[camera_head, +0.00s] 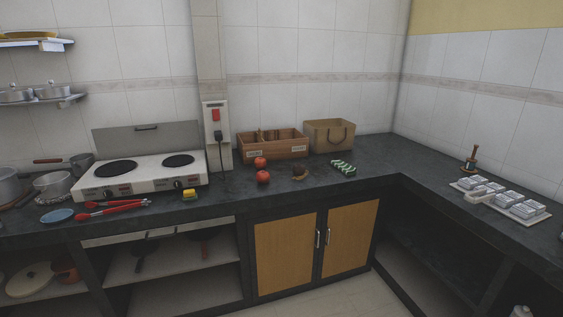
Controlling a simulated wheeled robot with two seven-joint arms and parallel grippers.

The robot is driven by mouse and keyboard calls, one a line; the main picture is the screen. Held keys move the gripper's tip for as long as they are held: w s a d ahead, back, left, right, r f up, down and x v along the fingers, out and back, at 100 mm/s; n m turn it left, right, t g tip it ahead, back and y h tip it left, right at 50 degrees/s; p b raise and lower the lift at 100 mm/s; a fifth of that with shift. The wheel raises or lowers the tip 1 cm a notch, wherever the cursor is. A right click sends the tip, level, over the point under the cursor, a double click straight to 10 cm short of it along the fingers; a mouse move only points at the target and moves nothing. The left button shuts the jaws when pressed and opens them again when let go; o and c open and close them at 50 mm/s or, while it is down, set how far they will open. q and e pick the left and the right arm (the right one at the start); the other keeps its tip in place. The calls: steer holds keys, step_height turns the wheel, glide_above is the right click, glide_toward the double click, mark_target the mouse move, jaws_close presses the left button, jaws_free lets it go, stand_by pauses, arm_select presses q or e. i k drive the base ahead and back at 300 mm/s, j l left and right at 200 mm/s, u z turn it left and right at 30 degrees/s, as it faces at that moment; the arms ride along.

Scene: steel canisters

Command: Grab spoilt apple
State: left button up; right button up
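A brown, dark-patched round thing (299,171), which looks like the spoilt apple, sits on the dark counter to the right of two red apples. One red apple (260,162) is in front of the wooden crate. The other red apple (263,177) lies nearer the counter's front edge. The brown thing is small in view, so its surface detail is hard to tell. Neither of my grippers is in view.
Behind stand a wooden crate (287,148) and a tan bag (329,135). A green-and-white striped item (343,167) lies right of the brown thing. A stove (141,177), red tongs (114,207) and a yellow sponge (190,195) are left. The right-hand counter (428,190) has free room.

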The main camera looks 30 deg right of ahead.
mark_target(298, 169)
steer(key=i+l+u, duration=0.1)
steer(key=i+l, duration=0.5)
steer(key=i+l+u, duration=0.1)
steer(key=i+l, duration=0.5)
steer(key=l, duration=0.15)
